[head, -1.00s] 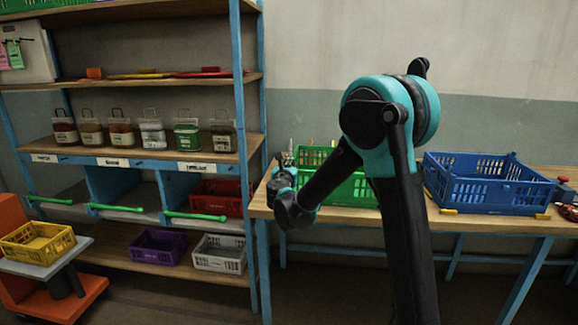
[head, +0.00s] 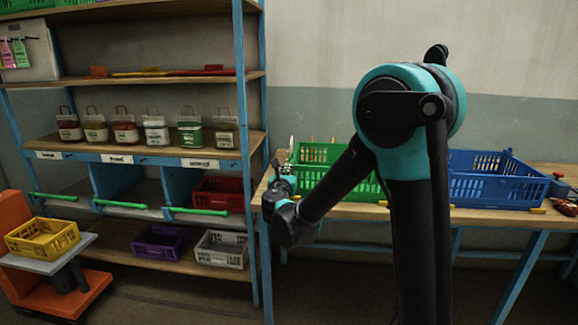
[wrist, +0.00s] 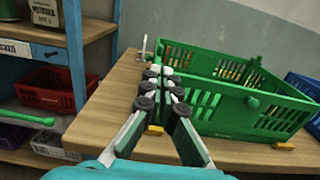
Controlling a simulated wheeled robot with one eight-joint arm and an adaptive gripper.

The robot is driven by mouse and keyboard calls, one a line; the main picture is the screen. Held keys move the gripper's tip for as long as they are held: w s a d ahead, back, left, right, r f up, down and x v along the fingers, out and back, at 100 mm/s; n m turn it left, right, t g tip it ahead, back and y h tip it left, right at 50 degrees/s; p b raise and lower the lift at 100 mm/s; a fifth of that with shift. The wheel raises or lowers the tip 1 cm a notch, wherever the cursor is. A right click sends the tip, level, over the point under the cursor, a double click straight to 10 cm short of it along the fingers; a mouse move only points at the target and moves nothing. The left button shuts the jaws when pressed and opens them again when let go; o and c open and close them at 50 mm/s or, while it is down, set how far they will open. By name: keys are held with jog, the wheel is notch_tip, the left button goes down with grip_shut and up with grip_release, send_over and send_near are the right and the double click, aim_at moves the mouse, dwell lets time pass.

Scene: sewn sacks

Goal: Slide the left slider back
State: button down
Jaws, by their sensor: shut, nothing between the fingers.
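Three bays under the shelf hold grey sliders with green bar handles. The left slider's handle (head: 57,197) is at the far left in the head view, the middle handle (head: 120,204) beside it, and the right handle (head: 197,211) nearest the bench. My gripper (head: 278,172) is at the bench's left end, well to the right of the left slider and touching no handle. In the wrist view my gripper (wrist: 161,76) is shut and empty, over the wooden bench top. The right handle also shows there (wrist: 33,117); the left slider does not.
A green crate (wrist: 225,113) stands just right of my gripper on the bench (head: 340,221). A blue crate (head: 495,190) is farther right. A yellow crate (head: 42,240) on an orange cart stands in front of the left bay.

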jog(key=s, duration=0.4)
jog(key=shift+w, duration=0.1)
jog(key=s+d+f+m+g+h, duration=0.1)
jog(key=s+d+f+m+g, duration=0.25)
jog(key=d+m, duration=0.4)
jog(key=s+d+f+m+g+h, duration=0.25)
jog(key=d+f+m, duration=0.2)
jog(key=d, duration=0.55)
jog(key=s+d+f+m+g+h, duration=0.1)
jog(key=s+d+f+m+g, duration=0.15)
jog(key=d+m, duration=0.5)
jog(key=s+d+f+m+g+y, duration=0.1)
jog(key=s+f+m+g+y, duration=0.1)
jog(key=s+f+m, duration=0.3)
jog(key=s+d+f+m+g+y, duration=0.2)
jog(key=s+f+m, duration=0.4)
jog(key=s+m, duration=0.5)
jog(key=s+g+y, duration=0.1)
jog(key=s, duration=0.3)
jog(key=shift+s+f, duration=0.25)
jog(key=shift+d, duration=0.15)
